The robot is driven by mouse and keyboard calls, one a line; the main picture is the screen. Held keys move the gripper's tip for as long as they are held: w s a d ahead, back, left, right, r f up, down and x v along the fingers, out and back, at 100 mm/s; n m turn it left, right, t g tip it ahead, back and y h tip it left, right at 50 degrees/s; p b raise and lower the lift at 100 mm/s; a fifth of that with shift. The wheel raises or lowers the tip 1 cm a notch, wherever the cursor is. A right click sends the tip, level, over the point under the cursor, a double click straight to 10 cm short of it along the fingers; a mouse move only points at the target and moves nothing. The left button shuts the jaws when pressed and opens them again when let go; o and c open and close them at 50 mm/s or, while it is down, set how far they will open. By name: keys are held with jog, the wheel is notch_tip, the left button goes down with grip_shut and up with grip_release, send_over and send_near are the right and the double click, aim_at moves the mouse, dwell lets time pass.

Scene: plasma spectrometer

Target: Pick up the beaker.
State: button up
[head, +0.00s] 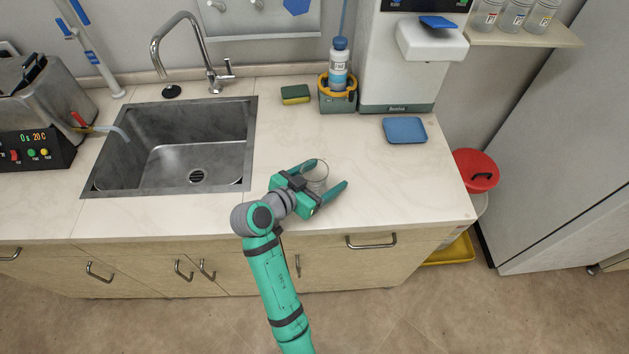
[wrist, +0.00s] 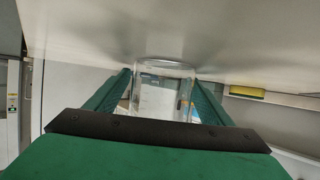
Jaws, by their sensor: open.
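The beaker (head: 318,172) is a small clear glass vessel on the pale countertop, right of the sink. My gripper (head: 326,175) is green, low over the counter, with its two fingers spread on either side of the beaker. The wrist view shows the beaker (wrist: 163,88) between the two fingers (wrist: 161,95). The jaws are open, and the picture does not clearly show whether either finger touches the glass. The gripper body hides part of the beaker in the wrist view.
The steel sink (head: 246,150) lies to the left. A sponge (head: 295,94), a bottle (head: 339,66) in a holder and a white instrument (head: 397,107) stand behind. A blue pad (head: 405,130) lies at the back right. The counter right of the beaker is clear.

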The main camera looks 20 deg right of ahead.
jog(key=c, duration=1.2)
jog(key=shift+r, duration=0.1)
